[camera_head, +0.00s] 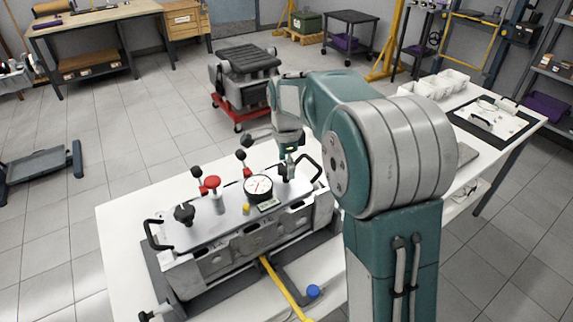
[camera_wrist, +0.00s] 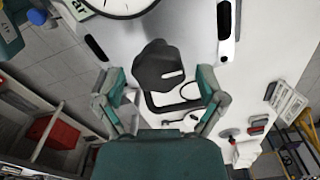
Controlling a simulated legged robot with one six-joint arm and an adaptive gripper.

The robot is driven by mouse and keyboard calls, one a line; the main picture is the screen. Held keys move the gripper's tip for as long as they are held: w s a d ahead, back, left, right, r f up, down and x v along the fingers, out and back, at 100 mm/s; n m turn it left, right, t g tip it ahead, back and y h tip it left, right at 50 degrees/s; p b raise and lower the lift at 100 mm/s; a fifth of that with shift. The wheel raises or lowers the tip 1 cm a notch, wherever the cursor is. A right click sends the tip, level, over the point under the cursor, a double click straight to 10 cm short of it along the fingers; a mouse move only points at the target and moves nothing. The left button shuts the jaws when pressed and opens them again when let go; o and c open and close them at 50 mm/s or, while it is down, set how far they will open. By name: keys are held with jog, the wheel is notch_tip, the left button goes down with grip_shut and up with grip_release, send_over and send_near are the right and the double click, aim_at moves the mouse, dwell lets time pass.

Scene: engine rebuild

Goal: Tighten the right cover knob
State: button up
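The engine cover (camera_head: 240,208) is a grey plate on a metal engine block. The right cover knob (camera_head: 283,171) is black and partly hidden by my gripper (camera_head: 290,165) at the plate's right end. In the wrist view the knob (camera_wrist: 157,66) is a dark lobed shape with a light slot, lying between and slightly beyond my gripper's open fingers (camera_wrist: 160,84). The fingers stand apart on either side, with visible gaps to it. The left cover knob (camera_head: 184,213) is black and stands at the plate's other end.
A round gauge (camera_head: 258,188) and a red knob (camera_head: 212,183) stand on the cover. Black handles rise at its left (camera_head: 156,236) and right (camera_head: 311,166) ends. A yellow bar (camera_head: 280,286) and a blue cap (camera_head: 313,291) lie in front on the white table (camera_head: 118,225).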

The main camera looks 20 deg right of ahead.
aim_at(286, 167)
dwell(0.3)
notch_tip(286, 167, up, 12)
dwell(0.5)
jog(key=s+r+n+t, duration=0.25)
jog(key=s+n, duration=0.65)
jog(key=s, duration=0.6)
jog(key=s+f+n+t, duration=0.1)
jog(key=s+f+n, duration=0.2)
jog(key=s, duration=0.3)
jog(key=s+f+n+t, duration=0.2)
jog(key=s+f+n, duration=0.2)
jog(key=s, duration=0.3)
jog(key=shift+n, duration=0.8)
